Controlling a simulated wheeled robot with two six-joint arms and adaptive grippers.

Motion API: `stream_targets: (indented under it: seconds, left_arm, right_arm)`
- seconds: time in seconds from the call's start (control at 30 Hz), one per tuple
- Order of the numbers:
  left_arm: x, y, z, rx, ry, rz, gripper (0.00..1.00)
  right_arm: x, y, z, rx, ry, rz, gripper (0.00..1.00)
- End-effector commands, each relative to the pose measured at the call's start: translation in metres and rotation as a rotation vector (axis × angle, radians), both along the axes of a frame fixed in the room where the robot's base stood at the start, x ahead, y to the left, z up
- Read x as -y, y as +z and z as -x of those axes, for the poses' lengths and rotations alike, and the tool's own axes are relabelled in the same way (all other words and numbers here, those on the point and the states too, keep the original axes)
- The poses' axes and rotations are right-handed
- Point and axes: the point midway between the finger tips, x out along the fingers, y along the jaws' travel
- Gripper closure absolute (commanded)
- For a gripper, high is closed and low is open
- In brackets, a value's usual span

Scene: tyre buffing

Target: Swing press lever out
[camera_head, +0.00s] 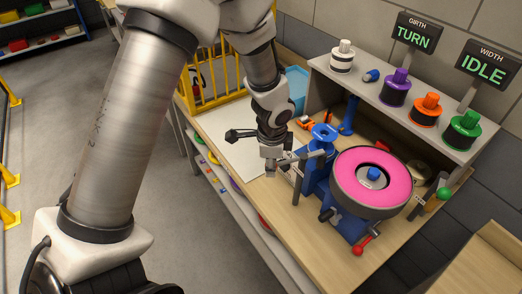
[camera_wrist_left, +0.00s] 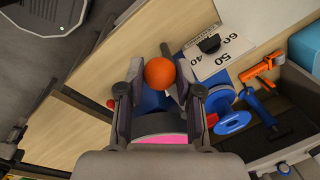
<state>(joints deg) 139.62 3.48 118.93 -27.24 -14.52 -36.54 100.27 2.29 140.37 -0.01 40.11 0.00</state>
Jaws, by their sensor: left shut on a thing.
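My left gripper (camera_head: 284,166) reaches down beside the blue press (camera_head: 316,178) on the workbench. In the left wrist view its two fingers (camera_wrist_left: 160,78) are shut on an orange ball knob (camera_wrist_left: 159,73), which I take to be the press lever's knob. In the head view the knob is hidden by the gripper. A grey bar (camera_head: 312,155) runs from the press towards the fingers. A tyre with a pink face (camera_head: 346,180) sits on the press's right side, with a blue hub (camera_head: 374,174). My right gripper is not in view.
A red-knobbed handle (camera_head: 358,250) sticks out in front of the tyre, and a green ball (camera_head: 443,193) stands right of it. A yellow cage (camera_head: 215,82) stands at the back left. A number scale (camera_wrist_left: 222,55) shows near the gripper.

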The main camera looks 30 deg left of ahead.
Motion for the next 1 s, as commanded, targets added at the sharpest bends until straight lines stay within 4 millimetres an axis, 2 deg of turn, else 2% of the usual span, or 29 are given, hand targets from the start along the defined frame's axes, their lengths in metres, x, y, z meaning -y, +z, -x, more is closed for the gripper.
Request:
stream_targets:
  seconds: [0.2,0.23,0.27,0.57,0.73,0.8,1.0]
  left_arm:
    - [0.003,0.002,-0.002,-0.002,0.004,-0.001,0.93]
    - [0.003,0.000,-0.002,0.000,0.004,0.000,0.55]
    - [0.003,0.000,-0.002,0.000,0.004,0.000,0.50]
    - [0.003,0.002,-0.002,0.000,0.005,0.000,0.50]
    - [0.005,0.027,0.000,0.002,0.006,0.000,0.50]
    - [0.005,0.031,0.001,0.003,0.007,-0.001,0.50]
    - [0.007,0.056,0.005,0.002,0.006,0.000,0.50]
  right_arm:
    - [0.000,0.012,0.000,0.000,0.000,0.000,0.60]
    - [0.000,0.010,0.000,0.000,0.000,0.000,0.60]
    - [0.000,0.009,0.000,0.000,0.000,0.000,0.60]
    - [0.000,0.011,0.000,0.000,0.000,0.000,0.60]
    - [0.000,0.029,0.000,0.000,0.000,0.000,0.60]
    - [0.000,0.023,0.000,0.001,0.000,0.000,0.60]
    - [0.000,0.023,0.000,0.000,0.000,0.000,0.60]
